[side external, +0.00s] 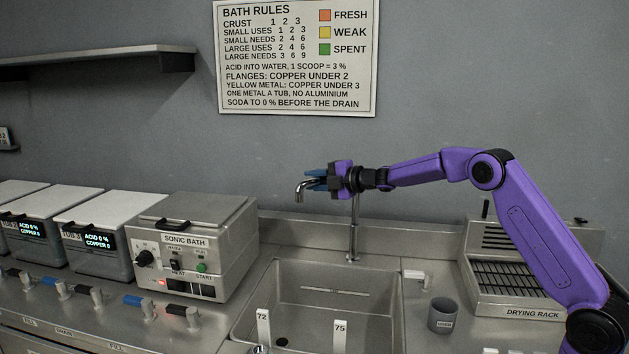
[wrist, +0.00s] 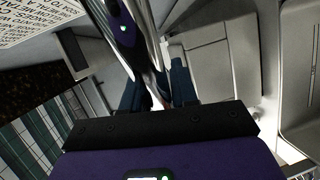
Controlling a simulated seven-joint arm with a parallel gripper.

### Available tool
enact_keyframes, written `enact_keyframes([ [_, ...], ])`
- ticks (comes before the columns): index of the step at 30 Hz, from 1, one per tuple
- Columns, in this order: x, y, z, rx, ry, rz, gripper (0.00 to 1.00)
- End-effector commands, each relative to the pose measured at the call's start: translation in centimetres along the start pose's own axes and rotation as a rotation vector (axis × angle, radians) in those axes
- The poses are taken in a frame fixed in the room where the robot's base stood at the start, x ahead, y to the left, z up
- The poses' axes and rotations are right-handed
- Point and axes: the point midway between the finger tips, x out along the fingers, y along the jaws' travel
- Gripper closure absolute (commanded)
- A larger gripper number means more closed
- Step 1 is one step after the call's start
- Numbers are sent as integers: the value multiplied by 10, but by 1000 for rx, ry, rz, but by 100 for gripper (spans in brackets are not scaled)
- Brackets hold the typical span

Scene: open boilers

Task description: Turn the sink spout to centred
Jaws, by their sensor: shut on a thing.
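The chrome sink spout (side external: 301,188) stands on an upright post (side external: 354,235) behind the sink (side external: 325,280). Its curved tip points left in the side view, near the sink's back left corner. My gripper (side external: 318,181) is shut on the spout's horizontal arm, with its blue fingers around it. The fingers and wrist hide much of that arm. In the wrist view, my gripper (wrist: 157,88) has a finger on each side of the shiny spout.
The sonic bath (side external: 190,250) and lidded tubs stand left of the sink. A grey cup (side external: 442,315) and the drying rack (side external: 515,275) are to the right. Tags 72 (side external: 263,325) and 75 (side external: 340,334) stand at the sink's front. A shelf (side external: 110,57) hangs upper left.

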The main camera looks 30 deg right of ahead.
Motion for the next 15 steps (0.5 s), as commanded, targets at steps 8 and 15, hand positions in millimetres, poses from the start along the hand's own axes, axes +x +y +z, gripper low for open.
enact_keyframes([
  [8,-23,-5,-9,-33,177,-15,100],
  [15,-50,-11,-14,-69,379,-32,100],
])
